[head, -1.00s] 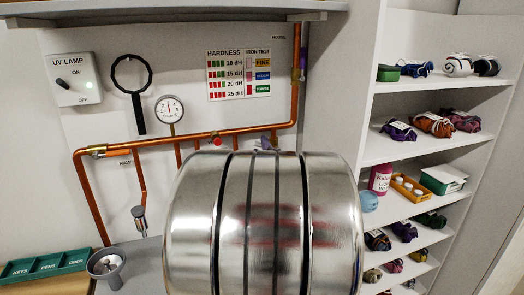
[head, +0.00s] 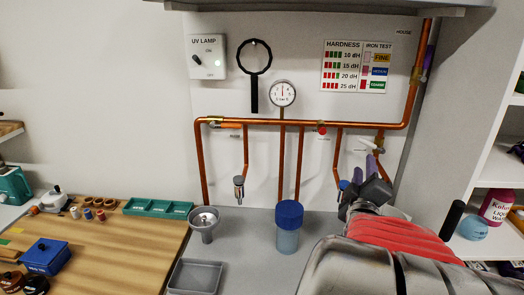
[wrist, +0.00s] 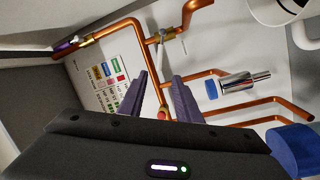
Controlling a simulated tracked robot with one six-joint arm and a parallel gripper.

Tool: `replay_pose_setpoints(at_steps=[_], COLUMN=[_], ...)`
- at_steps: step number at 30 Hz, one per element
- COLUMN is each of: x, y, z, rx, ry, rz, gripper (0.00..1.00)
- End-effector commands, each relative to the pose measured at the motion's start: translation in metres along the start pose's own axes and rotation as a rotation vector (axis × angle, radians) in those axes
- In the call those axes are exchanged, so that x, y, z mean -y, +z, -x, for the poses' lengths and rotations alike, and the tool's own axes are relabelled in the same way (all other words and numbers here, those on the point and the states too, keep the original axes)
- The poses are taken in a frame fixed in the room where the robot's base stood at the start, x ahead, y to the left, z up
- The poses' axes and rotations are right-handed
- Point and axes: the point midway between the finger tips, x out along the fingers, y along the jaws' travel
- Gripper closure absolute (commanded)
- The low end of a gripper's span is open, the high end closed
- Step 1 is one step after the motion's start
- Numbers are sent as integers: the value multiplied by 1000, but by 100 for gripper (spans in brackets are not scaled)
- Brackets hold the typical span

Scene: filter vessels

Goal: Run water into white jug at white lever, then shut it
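The white lever (head: 367,145) sits on a brass valve on the copper pipework at the right, below the hardness chart. My gripper (head: 377,168) is just below it, fingers pointing up toward the wall. In the wrist view the fingers (wrist: 160,95) are apart, with the slim white lever (wrist: 161,78) showing between them; contact cannot be told. A chrome spout with a blue ring (wrist: 240,84) is right of the fingers. A white rounded vessel (wrist: 276,10), seemingly the white jug, is cut off at that view's upper right. In the head view my gripper mostly hides it. No water is visible.
A blue-lidded clear container (head: 288,230) stands on the grey counter, with a metal funnel cup (head: 204,224) and a grey tray (head: 195,277) to its left. A dark cylinder (head: 452,220) is right of my arm. A red valve knob (head: 322,130) is on the pipework.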

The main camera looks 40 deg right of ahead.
Motion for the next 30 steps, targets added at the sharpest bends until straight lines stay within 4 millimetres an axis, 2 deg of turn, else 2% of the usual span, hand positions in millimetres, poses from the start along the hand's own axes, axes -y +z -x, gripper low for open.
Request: replay_pose_setpoints(at_steps=[9, 13, 17, 22, 30], x=[1, 2, 8, 27, 64], y=[0, -4, -18, -59, -140], z=[2, 1, 1, 3, 22], rx=[1, -4, -19, -58, -113], ry=[-1, -4, -25, -92, -250], rz=[0, -9, -53, -180, -440], gripper=[70, 79, 88, 100, 100])
